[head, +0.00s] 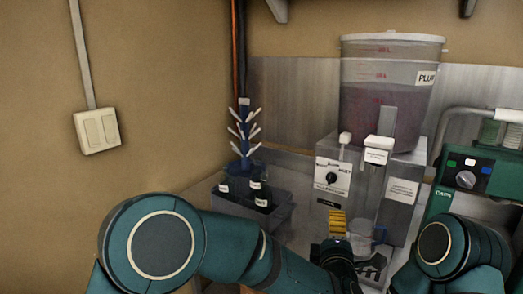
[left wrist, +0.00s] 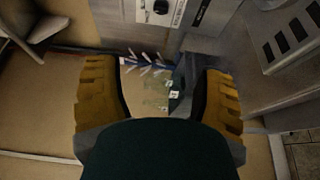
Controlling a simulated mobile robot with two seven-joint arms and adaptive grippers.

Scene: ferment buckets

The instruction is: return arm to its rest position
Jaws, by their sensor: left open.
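My left arm comes in from the left in the head view and ends in my left gripper (head: 338,222), with ridged yellow fingers, in front of the grey filler machine (head: 405,190). In the left wrist view the fingers of this gripper (left wrist: 160,90) stand wide apart with nothing held between them. My right arm (head: 440,247) shows as a teal joint at the lower right of the head view. My right gripper is not in view.
A clear bucket (head: 372,100) stands on the filler machine. A clear vessel (head: 362,236) is close to my left gripper. A grey crate (head: 280,215) holds dark bottles, by a blue drying tree (head: 243,140). A green machine (head: 470,180) stands right; a wall is left.

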